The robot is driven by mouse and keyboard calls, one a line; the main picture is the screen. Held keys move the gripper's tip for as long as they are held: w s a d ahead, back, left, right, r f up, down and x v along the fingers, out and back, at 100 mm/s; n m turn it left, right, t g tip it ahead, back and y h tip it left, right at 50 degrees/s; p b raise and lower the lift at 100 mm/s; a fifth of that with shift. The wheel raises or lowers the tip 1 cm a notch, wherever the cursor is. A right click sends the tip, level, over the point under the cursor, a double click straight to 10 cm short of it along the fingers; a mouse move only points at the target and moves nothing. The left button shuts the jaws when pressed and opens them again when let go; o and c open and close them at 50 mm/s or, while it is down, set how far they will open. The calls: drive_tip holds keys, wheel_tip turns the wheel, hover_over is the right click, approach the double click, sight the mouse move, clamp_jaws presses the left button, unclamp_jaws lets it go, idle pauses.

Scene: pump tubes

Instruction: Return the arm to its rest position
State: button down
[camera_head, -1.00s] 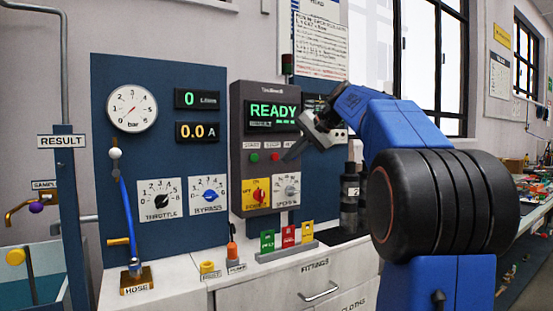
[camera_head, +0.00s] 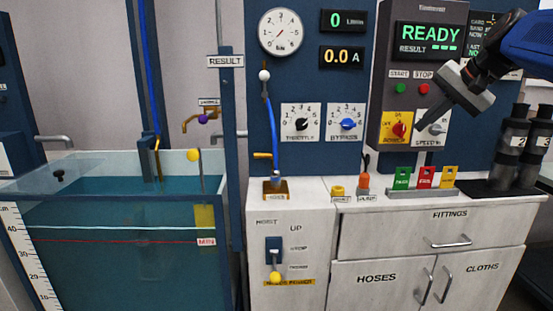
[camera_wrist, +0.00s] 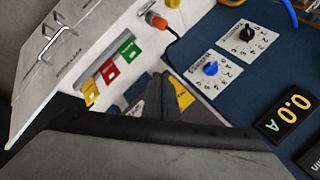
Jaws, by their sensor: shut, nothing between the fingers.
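My blue arm (camera_head: 535,50) reaches in from the upper right in the head view. My gripper (camera_head: 420,125) is shut and empty, with its fingers pointing down and left in front of the control box (camera_head: 408,25), by the yellow panel with the red knob (camera_head: 396,128) and the speed dial (camera_head: 432,128). I cannot tell whether the fingertips touch the box. In the wrist view the closed fingers (camera_wrist: 160,88) show against a yellow panel, with the throttle dial (camera_wrist: 245,33) and bypass dial (camera_wrist: 212,68) beyond.
Green, red and yellow tags (camera_head: 425,178) stand in a holder on the white cabinet (camera_head: 350,235). Dark numbered cylinders (camera_head: 512,150) stand at the right. An orange plug (camera_head: 363,182) sits on the cabinet top. A water tank (camera_head: 110,260) fills the left.

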drive_tip(key=s+a+f+n+g+h, duration=0.1)
drive_tip(key=s+a+f+n, duration=0.2)
drive_tip(key=s+f, duration=0.7)
drive_tip(key=s+a+f+n+h, duration=0.1)
drive_tip(key=s+a+f, duration=0.3)
drive_tip(key=s+f, duration=0.6)
drive_tip(key=s+a+f+n+g+h, duration=0.1)
drive_tip(key=s+a+f+n, duration=0.2)
drive_tip(key=s+f, duration=0.7)
wheel_tip(320, 180, down, 4)
drive_tip(key=shift+a+r+n+g, duration=0.25)
drive_tip(key=shift+n+g, duration=0.05)
drive_tip(key=shift+n, duration=0.5)
